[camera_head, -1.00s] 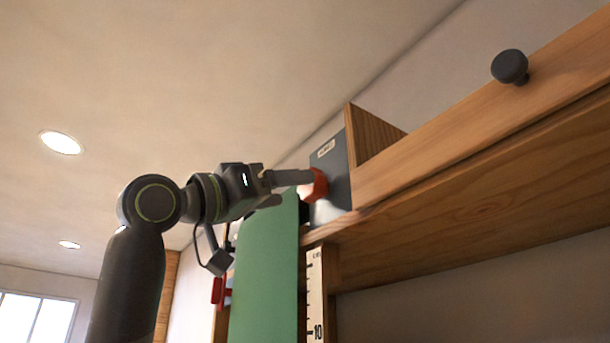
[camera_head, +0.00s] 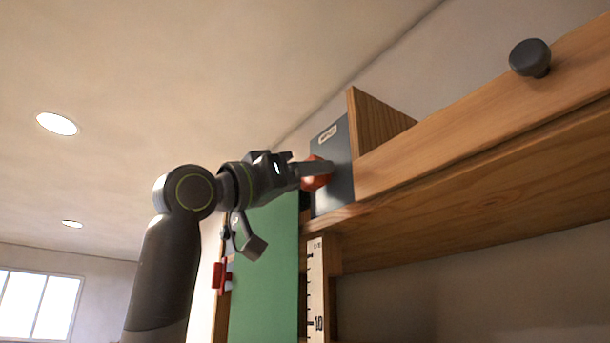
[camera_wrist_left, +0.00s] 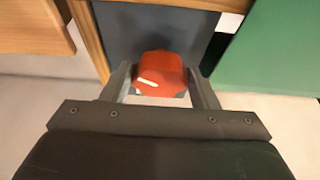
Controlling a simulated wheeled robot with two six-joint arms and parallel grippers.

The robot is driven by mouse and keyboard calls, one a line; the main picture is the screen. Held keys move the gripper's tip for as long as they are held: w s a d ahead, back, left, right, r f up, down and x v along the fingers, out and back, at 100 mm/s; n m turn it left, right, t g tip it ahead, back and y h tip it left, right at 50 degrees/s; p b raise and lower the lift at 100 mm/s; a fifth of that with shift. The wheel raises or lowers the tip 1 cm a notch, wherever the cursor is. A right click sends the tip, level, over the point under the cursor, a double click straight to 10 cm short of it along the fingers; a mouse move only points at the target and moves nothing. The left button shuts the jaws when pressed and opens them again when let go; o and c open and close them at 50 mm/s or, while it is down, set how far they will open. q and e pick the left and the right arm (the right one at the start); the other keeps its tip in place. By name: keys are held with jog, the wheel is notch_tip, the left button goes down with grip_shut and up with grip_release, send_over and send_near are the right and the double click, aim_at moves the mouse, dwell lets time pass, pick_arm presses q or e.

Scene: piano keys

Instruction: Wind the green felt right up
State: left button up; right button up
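The green felt (camera_head: 265,262) hangs as a flat sheet below the shelf; its lower end is out of view. It also shows at the right of the left wrist view (camera_wrist_left: 277,50). A red-orange knob (camera_head: 313,182) sits on a dark grey panel (camera_head: 338,182) at the shelf's end. My left gripper (camera_head: 318,170) is at this knob, one finger across its front in the head view. In the left wrist view the knob (camera_wrist_left: 160,74) fills the space between the fingertips, which appear closed against its sides. My right gripper is not in view.
A wooden shelf (camera_head: 440,160) with a dark round knob (camera_head: 530,57) runs to the upper right. A marked scale (camera_head: 316,290) hangs beside the felt. A small red piece (camera_head: 223,275) is at the felt's left edge. Free air lies left of my arm.

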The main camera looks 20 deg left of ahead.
pick_arm(q)
jog(key=shift+c, duration=1.1)
jog(key=shift+s+d+r+n+g+y+b, duration=0.1)
jog(key=shift+r+n+g+y+b, duration=0.25)
jog(key=shift+n+y, duration=2.7)
jog(key=shift+s+d+r+n+g+h+b, duration=0.15)
jog(key=shift+n+g+b, duration=0.3)
jog(key=shift+n, duration=5.65)
jog(key=shift+d+r+n+g+y+b, duration=0.1)
jog(key=shift+r+n+g+y+b, duration=0.3)
jog(key=shift+n+y, duration=2.7)
jog(key=n+h, duration=0.3)
jog(key=shift+f, duration=0.2)
